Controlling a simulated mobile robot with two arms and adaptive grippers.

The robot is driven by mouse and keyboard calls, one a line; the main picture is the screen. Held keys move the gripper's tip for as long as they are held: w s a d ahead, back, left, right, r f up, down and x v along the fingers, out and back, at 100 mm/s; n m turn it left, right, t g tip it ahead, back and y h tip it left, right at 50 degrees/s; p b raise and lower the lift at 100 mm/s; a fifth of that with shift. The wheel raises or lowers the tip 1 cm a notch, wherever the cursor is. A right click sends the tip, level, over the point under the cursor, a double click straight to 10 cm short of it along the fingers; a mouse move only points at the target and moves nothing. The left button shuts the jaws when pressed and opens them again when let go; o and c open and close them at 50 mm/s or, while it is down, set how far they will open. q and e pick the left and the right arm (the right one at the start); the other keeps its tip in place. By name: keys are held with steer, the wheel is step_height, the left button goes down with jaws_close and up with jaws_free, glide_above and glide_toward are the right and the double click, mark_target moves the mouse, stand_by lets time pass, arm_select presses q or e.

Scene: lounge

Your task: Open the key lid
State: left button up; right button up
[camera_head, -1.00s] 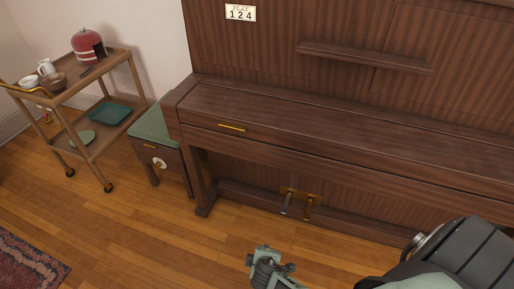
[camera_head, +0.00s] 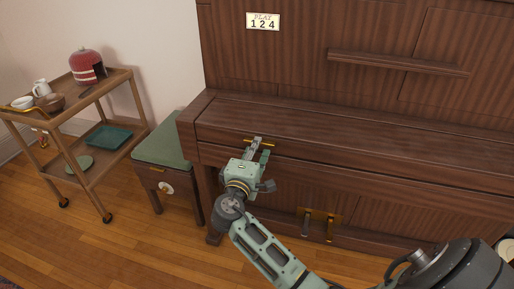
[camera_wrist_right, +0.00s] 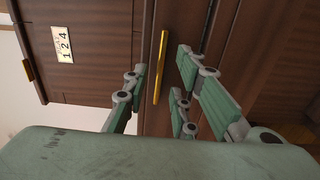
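The key lid (camera_head: 330,138) of the brown upright piano is down, with a thin brass handle (camera_head: 270,144) on its front edge near the left end. My right gripper (camera_head: 260,146) is at that handle, its fingertips partly covering it. In the right wrist view, the brass handle (camera_wrist_right: 161,68) stands between the spread fingers of my right gripper (camera_wrist_right: 161,84), with room visible on both sides. Whether a fingertip touches it I cannot tell. My left gripper is not in view.
A green-topped stool (camera_head: 163,146) stands left of the piano. A wooden trolley (camera_head: 118,76) with a red domed object (camera_head: 87,67) and dishes is farther left. A narrow ledge (camera_head: 398,64) juts from the piano's upper panel. Brass pedals (camera_head: 318,222) sit below.

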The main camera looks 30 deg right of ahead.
steer(key=shift+w+d, duration=0.35)
steer(key=shift+d, duration=0.15)
jaws_close()
stand_by(0.3)
